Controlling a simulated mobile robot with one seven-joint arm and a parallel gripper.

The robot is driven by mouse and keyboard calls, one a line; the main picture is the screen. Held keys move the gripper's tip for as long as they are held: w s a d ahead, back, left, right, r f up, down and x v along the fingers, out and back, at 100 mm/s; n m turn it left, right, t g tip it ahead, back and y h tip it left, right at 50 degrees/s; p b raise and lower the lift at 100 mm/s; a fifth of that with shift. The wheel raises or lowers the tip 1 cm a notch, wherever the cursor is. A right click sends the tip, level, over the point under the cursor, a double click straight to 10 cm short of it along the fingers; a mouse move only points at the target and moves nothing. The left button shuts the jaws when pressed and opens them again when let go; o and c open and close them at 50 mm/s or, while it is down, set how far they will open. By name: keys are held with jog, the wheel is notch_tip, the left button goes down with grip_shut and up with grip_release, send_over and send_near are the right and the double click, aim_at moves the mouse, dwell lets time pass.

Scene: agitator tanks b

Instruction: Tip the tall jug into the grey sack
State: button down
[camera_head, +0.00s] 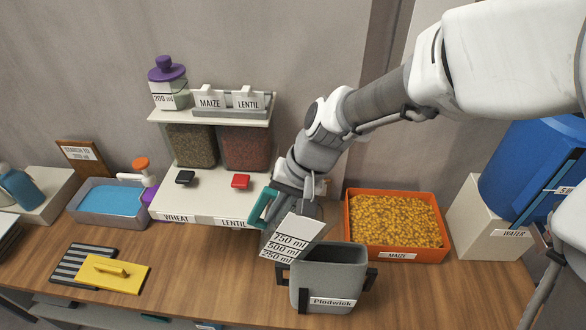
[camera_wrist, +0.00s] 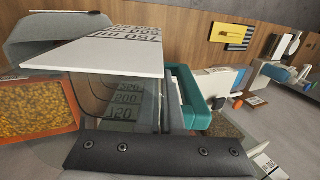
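The tall jug (camera_head: 293,238) has a white plate marked 750, 500 and 250 ml and a teal handle (camera_head: 262,208). My gripper (camera_head: 284,204) is shut on the jug and holds it tilted above the counter, just left of the grey sack's mouth. In the wrist view the jug (camera_wrist: 125,98) fills the middle, with its teal handle (camera_wrist: 190,97) to the right. The grey sack (camera_head: 329,285), labelled Plodwick, stands open and upright; it also shows at the wrist view's upper left (camera_wrist: 60,38). The fingertips are mostly hidden, and I cannot tell what is in the jug.
An orange tray of maize (camera_head: 349,232) stands right of the sack. Behind the jug is a dispenser stand (camera_head: 205,205) labelled wheat and lentil. A blue water barrel (camera_head: 530,165) is far right. A yellow float (camera_head: 113,274) lies left; the counter between it and the jug is clear.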

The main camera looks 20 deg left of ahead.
jog(key=shift+d+f+h+p, duration=0.25)
jog(key=shift+h+p, duration=0.35)
jog(key=shift+p, duration=0.2)
jog(key=h, duration=0.1)
jog(key=f, duration=0.1)
jog(key=d+f+t+h, duration=0.1)
jog(key=shift+w+d+f+h, duration=0.1)
jog(key=shift+w+f+h, duration=0.05)
jog(key=shift+w+h, duration=0.15)
jog(key=shift+d+f+h+b, duration=0.1)
jog(key=shift+d+h+b, duration=0.2)
jog(key=shift+h, duration=0.1)
